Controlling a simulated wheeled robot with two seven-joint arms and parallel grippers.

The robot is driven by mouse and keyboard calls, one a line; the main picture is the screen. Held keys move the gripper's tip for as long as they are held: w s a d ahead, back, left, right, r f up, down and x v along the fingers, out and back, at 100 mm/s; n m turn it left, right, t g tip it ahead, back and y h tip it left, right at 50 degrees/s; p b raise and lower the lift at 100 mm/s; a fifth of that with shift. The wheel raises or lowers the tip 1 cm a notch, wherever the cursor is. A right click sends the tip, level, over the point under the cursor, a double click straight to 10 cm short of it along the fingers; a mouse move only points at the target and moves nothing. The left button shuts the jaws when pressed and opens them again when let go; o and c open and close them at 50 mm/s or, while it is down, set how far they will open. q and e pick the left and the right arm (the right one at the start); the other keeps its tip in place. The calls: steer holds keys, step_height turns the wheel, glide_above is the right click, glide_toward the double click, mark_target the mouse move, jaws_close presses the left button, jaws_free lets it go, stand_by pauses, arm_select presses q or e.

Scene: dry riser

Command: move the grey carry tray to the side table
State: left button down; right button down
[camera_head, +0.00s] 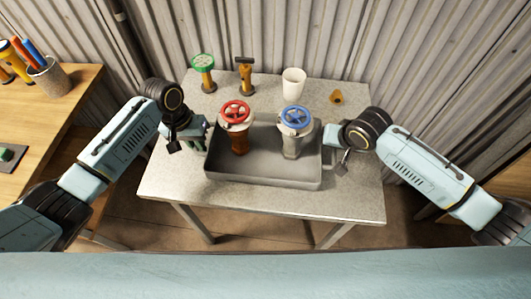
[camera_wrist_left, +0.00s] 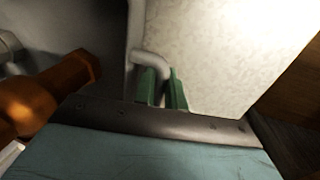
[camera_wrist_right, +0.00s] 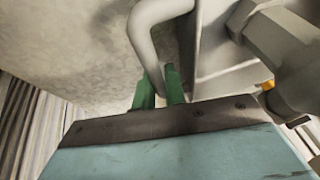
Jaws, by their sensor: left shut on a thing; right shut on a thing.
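The grey carry tray (camera_head: 262,173) is on or just above the pale speckled table (camera_head: 300,205); I cannot tell which. A valve with a red handwheel (camera_head: 236,114) on a brown body and one with a blue handwheel (camera_head: 295,119) on a grey body stand upright in it. My left gripper (camera_head: 201,140) is shut on the tray's left handle, a bent grey bar (camera_wrist_left: 152,62) between green fingers in the left wrist view. My right gripper (camera_head: 330,139) is shut on the right handle, which shows in the right wrist view (camera_wrist_right: 148,38).
Behind the tray stand a green-wheeled valve (camera_head: 203,72), a yellow-and-black fitting (camera_head: 245,76), a white cup (camera_head: 293,82) and a small orange-brown piece (camera_head: 337,97). A wooden table (camera_head: 40,125) at left holds a pen pot (camera_head: 50,80). A corrugated wall (camera_head: 380,50) closes the back.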

arm_select(q)
steer(key=c, duration=1.8)
jaws_free()
steer(key=shift+f, duration=0.15)
steer(key=shift+c, duration=0.2)
arm_select(e)
steer(key=c, duration=1.8)
jaws_free()
steer(key=shift+f, duration=0.15)
steer(key=shift+c, duration=0.2)
arm_select(q)
steer(key=o, duration=0.4)
arm_select(e)
steer(key=o, duration=0.4)
steer(key=shift+s+r, duration=0.2)
steer(key=shift+r, duration=0.45)
arm_select(q)
steer(key=r, duration=0.2)
steer(key=a+r, duration=0.1)
steer(key=r, duration=0.5)
steer(key=shift+w+a, duration=0.1)
steer(key=shift+a, duration=0.15)
arm_select(e)
steer(key=v, duration=1.1)
steer(key=shift+d+f, duration=0.1)
